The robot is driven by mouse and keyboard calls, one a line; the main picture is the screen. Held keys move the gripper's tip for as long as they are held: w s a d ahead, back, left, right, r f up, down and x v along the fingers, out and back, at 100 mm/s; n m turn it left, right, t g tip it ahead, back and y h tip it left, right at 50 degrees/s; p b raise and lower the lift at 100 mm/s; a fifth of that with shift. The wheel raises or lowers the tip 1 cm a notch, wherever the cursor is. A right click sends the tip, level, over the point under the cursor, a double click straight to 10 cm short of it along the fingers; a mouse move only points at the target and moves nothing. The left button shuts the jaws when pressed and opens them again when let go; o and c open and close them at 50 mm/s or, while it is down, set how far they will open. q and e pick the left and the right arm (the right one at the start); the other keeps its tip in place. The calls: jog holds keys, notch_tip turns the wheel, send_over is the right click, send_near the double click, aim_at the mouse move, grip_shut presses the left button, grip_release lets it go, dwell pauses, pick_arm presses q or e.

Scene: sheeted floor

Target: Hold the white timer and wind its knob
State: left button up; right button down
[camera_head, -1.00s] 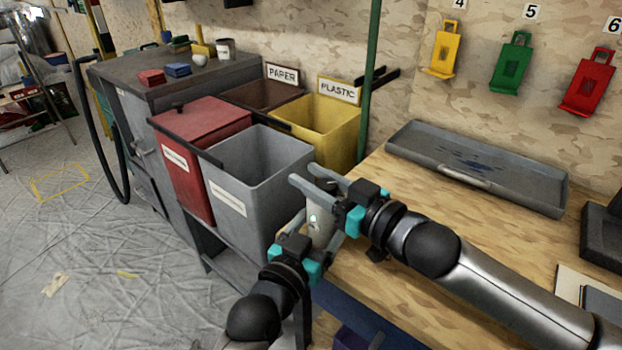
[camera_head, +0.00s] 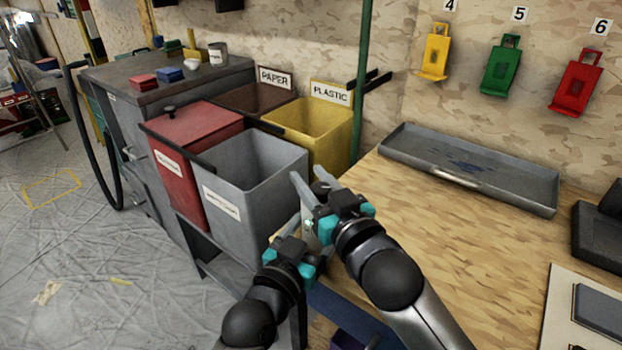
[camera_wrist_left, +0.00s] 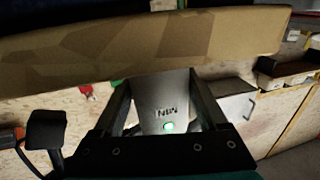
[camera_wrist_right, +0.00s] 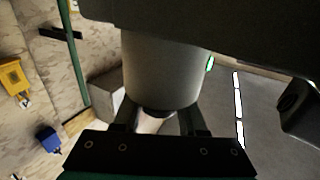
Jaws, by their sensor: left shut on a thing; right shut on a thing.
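The white timer (camera_head: 311,238) is held above the bench's left edge, mostly hidden by my grippers in the head view. In the left wrist view the timer body (camera_wrist_left: 170,102) sits between the fingers, with "MIN" lettering and a lit green spot facing the camera. My left gripper (camera_head: 302,229) is shut on this body. My right gripper (camera_head: 310,190) is at its upper part, shut on the knob. In the right wrist view the pale cylindrical body (camera_wrist_right: 162,70) fills the centre, and the dark knob end (camera_wrist_right: 160,111) lies between the fingers, partly hidden.
A grey open bin (camera_head: 250,190) stands just left of the grippers, beside a red lidded bin (camera_head: 195,140) and a yellow plastic bin (camera_head: 320,125). A grey tray (camera_head: 470,170) lies at the back of the wooden bench (camera_head: 460,245). The bench middle is clear.

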pick_arm(q)
jog(key=shift+s+d+f, duration=0.1)
jog(key=shift+d, duration=0.1)
pick_arm(e)
jog(key=shift+r, duration=0.1)
pick_arm(q)
jog(key=shift+a, duration=0.15)
pick_arm(e)
jog(key=shift+c, duration=2.2)
grip_release()
jog(key=v, duration=1.2)
pick_arm(q)
jog(key=o, duration=1.4)
jog(key=shift+o, duration=0.2)
